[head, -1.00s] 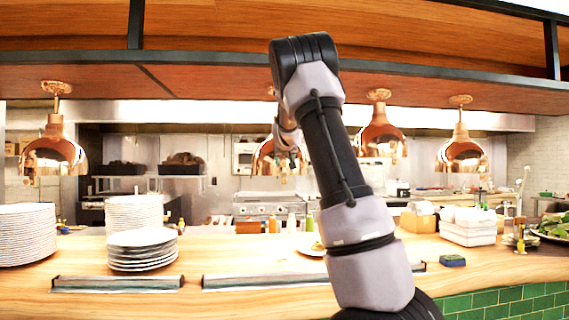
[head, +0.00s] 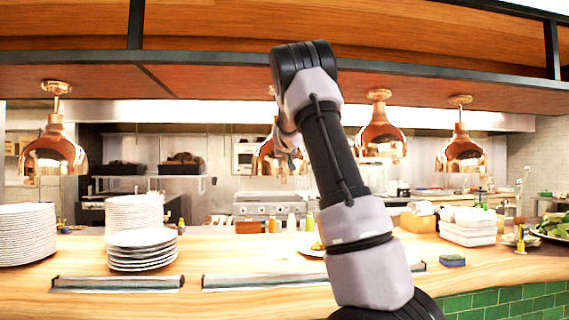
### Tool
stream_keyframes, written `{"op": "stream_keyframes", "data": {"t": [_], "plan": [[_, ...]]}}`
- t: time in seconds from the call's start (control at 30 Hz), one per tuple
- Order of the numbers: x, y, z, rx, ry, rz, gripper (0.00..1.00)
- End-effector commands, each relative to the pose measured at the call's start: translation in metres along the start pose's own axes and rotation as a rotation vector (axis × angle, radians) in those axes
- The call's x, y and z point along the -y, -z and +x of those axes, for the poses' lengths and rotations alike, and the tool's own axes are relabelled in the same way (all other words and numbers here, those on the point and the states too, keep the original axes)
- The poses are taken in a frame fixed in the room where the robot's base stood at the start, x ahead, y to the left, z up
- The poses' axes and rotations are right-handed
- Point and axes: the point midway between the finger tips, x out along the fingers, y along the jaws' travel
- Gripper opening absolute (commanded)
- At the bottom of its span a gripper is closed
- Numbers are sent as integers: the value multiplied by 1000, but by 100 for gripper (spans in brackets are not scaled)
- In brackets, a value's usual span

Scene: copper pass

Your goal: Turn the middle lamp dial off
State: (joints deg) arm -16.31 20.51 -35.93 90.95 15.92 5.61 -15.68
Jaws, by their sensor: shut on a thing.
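Copper dome lamps hang in a row under the wooden shelf. The lamp behind my arm (head: 267,163), which I take as the middle one, is partly covered by my wrist. My gripper (head: 291,152) is at the front of its shade, small and partly hidden by my own arm links. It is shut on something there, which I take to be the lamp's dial. The dial itself is too small and covered to make out, so its setting cannot be read.
Other copper lamps hang at the left (head: 53,155) and the right (head: 381,138), (head: 462,155). Below, the wooden counter (head: 220,255) carries plate stacks (head: 142,248) at left and white containers (head: 468,232) at right. The shelf (head: 200,80) runs close above the lamps.

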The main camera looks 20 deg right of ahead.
Motion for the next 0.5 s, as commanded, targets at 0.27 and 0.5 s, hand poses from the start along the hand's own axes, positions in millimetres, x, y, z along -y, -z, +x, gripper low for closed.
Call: {"op": "stream_keyframes", "data": {"t": [0.27,0.5], "plan": [[-4,0,0,3,29,78,0],[-6,0,0,7,78,201,0]]}}
